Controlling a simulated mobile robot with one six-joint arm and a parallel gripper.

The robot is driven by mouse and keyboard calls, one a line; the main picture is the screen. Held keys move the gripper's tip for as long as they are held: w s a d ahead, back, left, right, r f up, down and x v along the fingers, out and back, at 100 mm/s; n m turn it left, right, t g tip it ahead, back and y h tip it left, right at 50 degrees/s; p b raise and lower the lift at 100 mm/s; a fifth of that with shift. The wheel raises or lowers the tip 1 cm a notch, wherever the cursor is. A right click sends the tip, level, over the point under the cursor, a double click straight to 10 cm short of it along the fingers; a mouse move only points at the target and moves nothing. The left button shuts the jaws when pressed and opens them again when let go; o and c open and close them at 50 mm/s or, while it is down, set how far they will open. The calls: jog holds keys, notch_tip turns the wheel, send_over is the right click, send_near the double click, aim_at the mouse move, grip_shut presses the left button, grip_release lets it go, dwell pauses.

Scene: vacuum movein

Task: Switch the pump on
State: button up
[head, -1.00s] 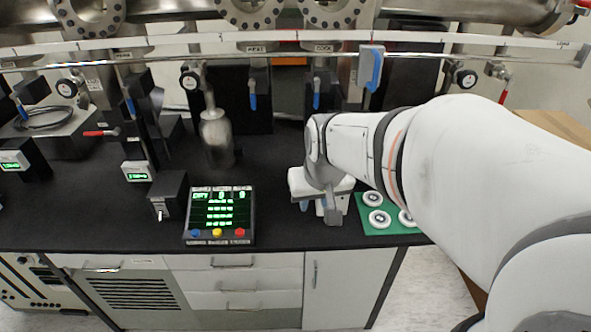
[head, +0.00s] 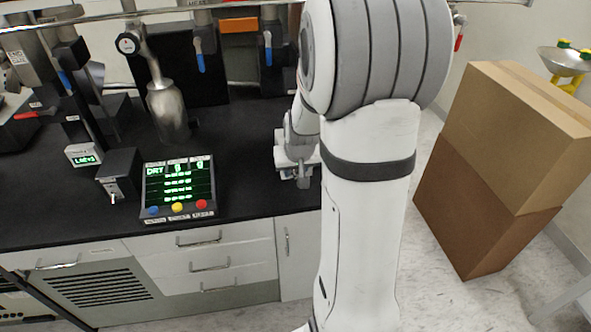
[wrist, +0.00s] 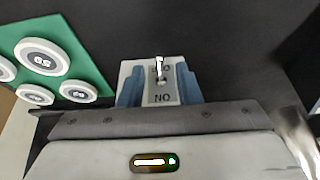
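In the wrist view a pale switch plate (wrist: 166,99) carries a small upright toggle lever (wrist: 159,68). The word ON shows upside down on the near part of the plate; the lettering beyond it is partly covered by the lever. My gripper (wrist: 158,80) is open, with one blue finger on each side of the plate and lever. I cannot tell whether the fingers touch the plate. In the head view my gripper (head: 298,172) is low over the front of the black bench, and the switch plate is hidden there.
A green mat (wrist: 95,77) with several white round pieces lies left of my fingers in the wrist view. A display panel (head: 180,188) and a black box with a lever (head: 120,174) stand left on the bench. Stacked cartons (head: 490,160) stand right.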

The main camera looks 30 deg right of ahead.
jog(key=shift+w+f, duration=0.1)
jog(key=shift+f, duration=0.25)
jog(key=shift+c, duration=0.3)
grip_shut()
